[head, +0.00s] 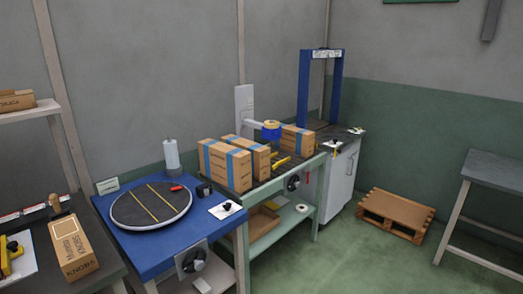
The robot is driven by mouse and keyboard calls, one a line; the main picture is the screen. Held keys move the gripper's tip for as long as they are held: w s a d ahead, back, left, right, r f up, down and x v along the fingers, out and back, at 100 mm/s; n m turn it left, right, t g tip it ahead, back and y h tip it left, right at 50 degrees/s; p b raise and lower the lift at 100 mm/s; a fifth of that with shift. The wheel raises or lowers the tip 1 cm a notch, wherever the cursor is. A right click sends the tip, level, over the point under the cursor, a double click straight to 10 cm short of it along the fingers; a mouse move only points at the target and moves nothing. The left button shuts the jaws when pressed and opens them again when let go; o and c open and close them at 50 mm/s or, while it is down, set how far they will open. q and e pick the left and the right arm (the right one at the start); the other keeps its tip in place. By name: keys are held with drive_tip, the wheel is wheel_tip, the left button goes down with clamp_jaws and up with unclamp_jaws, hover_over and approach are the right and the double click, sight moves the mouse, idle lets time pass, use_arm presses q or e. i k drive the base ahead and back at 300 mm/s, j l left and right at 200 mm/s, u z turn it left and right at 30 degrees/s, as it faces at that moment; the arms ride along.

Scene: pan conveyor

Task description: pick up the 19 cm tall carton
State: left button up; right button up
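Three brown cartons with blue tape stand in a row on the workbench. The front carton (224,166) looks the largest, the middle carton (256,157) is partly hidden behind it, and the far carton (298,140) sits near the tape dispenser. Another carton (73,249) lies on the dark table at the lower left. I cannot tell from this view which carton is 19 cm tall. Neither of my grippers is in view.
A blue table with a round dark turntable (130,208) stands left of the workbench. A blue frame (338,88) rises behind the bench. A wooden pallet (395,214) lies on the floor by a grey table (497,170). The green floor between is clear.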

sight(227, 165)
drive_tip(key=i+l+u, duration=0.15)
drive_tip(key=l, duration=0.15)
drive_tip(key=i+l+u, duration=0.2)
drive_tip(key=l, duration=0.15)
drive_tip(key=l+u, duration=0.15)
drive_tip(key=l, duration=0.2)
drive_tip(key=i+l, duration=0.1)
drive_tip(key=l, duration=0.3)
drive_tip(key=i+l+u, duration=0.15)
drive_tip(key=l, duration=0.25)
drive_tip(key=k, duration=0.05)
